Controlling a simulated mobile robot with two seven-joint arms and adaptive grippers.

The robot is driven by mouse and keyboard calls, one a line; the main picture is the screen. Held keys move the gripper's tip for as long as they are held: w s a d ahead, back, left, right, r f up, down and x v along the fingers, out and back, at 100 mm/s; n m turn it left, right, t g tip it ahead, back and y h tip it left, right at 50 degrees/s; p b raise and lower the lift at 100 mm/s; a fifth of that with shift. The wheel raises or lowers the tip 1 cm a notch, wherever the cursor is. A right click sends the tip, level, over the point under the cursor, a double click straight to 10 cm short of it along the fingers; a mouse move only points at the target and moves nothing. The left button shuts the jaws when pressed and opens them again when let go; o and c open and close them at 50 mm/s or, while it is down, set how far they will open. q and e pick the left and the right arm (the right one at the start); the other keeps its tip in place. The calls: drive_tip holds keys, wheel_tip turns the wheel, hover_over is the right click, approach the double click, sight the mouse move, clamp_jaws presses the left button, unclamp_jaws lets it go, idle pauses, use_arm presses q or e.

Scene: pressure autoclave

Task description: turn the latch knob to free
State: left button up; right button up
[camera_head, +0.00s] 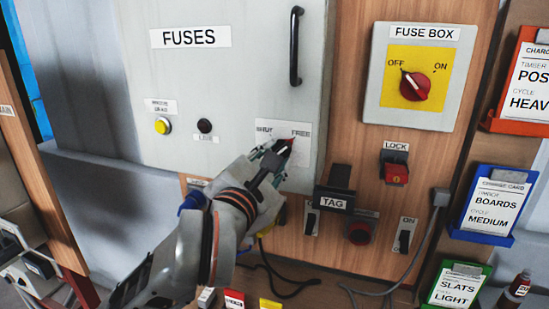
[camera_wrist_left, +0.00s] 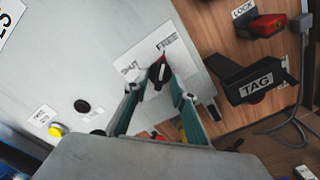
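The latch knob (camera_wrist_left: 160,73), black with a red tip, sits on a pale plate on the grey fuse door, by the SHUT label (camera_wrist_left: 130,70) and the FREE label (camera_wrist_left: 167,45). Its red tip points towards FREE. In the head view the knob (camera_head: 285,146) is partly hidden by my gripper. My left gripper (camera_head: 277,156) is at the knob. In the wrist view its fingers (camera_wrist_left: 155,83) are apart, one on each side of the knob, with a gap showing on the left. Whether the right finger touches it cannot be told. My right gripper is not in view.
A black TAG holder (camera_head: 334,195) sticks out right of the knob. The red LOCK (camera_head: 396,172) and the fuse box with its red switch (camera_head: 415,86) are on the wooden panel. The door has a black handle (camera_head: 296,46). Cables hang below.

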use_arm(q)
drive_tip(key=v, duration=0.7)
drive_tip(key=shift+s, duration=0.25)
drive_tip(key=shift+w+a, duration=0.1)
